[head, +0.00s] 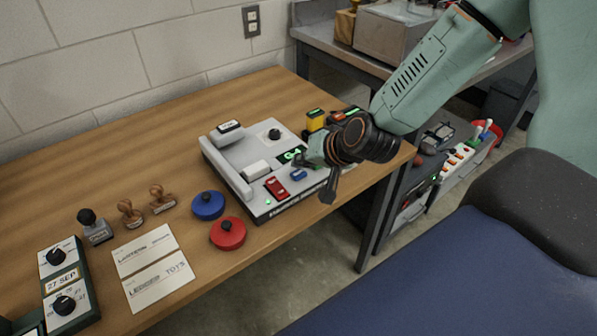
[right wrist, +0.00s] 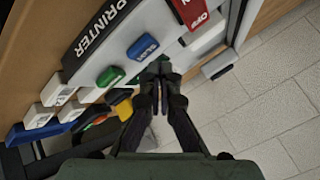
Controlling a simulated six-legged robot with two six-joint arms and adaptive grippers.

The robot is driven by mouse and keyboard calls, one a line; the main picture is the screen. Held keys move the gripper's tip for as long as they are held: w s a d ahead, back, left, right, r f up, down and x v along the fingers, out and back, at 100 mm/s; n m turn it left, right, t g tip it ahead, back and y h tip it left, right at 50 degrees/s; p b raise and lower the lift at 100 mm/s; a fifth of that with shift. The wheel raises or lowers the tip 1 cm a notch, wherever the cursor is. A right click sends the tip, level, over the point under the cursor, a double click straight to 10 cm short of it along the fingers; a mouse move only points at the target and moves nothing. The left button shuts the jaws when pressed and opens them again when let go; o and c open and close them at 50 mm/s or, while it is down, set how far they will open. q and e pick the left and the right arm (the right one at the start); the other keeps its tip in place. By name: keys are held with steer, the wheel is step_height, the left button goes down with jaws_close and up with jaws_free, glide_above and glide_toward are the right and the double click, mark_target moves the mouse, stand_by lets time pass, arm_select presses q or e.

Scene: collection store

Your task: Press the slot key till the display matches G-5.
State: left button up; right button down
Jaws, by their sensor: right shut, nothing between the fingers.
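The pale grey machine (head: 230,165) stands on the wooden desk. Its small green-lit display (head: 290,156) appears to read G-4. A red key (head: 277,187) and a blue key (head: 298,175) sit on its sloping front. My right gripper (head: 320,178) is over the machine's right end and hides part of it. In the right wrist view, its dark fingers (right wrist: 160,78) are together and empty, close to a blue key (right wrist: 142,47) and a green key (right wrist: 110,77). Contact with a key cannot be told. My left gripper is out of view.
A blue round pad (head: 208,205) and a red one (head: 228,233) lie before the machine. Stamps (head: 131,213), two cards (head: 150,262) and a dial box (head: 65,285) are at left. A yellow item (head: 316,120) stands behind my gripper. The desk's back left is clear.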

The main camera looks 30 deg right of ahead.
mark_target(302, 174)
stand_by(0.7)
steer(key=shift+f+b, duration=0.4)
steer(key=shift+f, duration=0.05)
steer(key=shift+f+b, duration=0.4)
steer(key=shift+f, duration=0.1)
stand_by(0.6)
steer(key=shift+r, duration=0.1)
steer(key=shift+r+p, duration=0.85)
steer(key=shift+p, duration=0.1)
step_height(302, 174, up, 5)
steer(key=p, duration=0.5)
stand_by(0.8)
